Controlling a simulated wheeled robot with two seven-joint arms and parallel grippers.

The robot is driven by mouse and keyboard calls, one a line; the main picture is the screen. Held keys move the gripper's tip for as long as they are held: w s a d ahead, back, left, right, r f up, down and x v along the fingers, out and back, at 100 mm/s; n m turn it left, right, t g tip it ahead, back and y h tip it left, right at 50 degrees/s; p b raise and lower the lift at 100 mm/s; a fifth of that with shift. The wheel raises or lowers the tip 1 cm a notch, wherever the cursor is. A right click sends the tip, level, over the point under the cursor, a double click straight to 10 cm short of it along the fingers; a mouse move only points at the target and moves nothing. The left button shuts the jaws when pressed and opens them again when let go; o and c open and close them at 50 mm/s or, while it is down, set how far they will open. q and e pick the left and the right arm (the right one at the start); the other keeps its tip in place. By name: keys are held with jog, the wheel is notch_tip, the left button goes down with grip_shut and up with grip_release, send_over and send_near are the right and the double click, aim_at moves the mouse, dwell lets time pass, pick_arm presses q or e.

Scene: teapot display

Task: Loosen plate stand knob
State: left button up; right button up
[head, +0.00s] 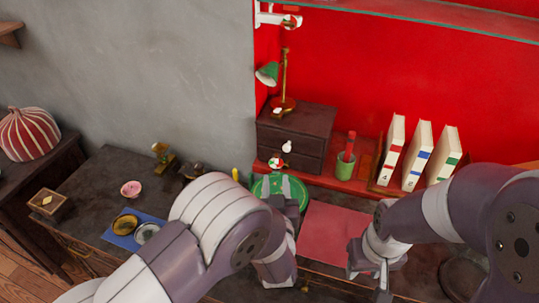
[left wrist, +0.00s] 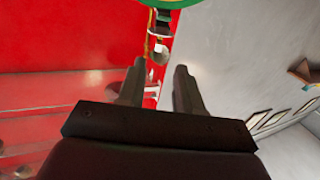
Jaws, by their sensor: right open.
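A green and white round plate (head: 264,187) stands at the back of the dark table, partly hidden by my left arm. Its green rim shows at the top edge of the left wrist view (left wrist: 178,4). My left gripper (left wrist: 160,67) has its two fingers apart, with nothing visibly clamped between them. Small dark and metallic parts (left wrist: 162,22) show beyond the fingertips, under the rim; I cannot tell which is the stand knob. In the head view my left arm hides the left fingertips. My right gripper (head: 369,272) is open and empty over the table, right of the red mat.
A red mat (head: 330,232) lies right of the plate. Behind stand a dark drawer box (head: 296,139), a green cup (head: 345,167) and several white binders (head: 418,155). A pink bowl (head: 131,188) and a blue mat (head: 122,240) with dishes lie left.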

aim_at(276, 162)
pick_arm(q)
jog(key=w+p, duration=0.1)
jog(key=w, duration=0.8)
jog(key=shift+w+d+p, duration=0.1)
jog(key=shift+w+p, duration=0.05)
jog(key=shift+p, duration=0.25)
jog(key=shift+w, duration=0.35)
grip_shut()
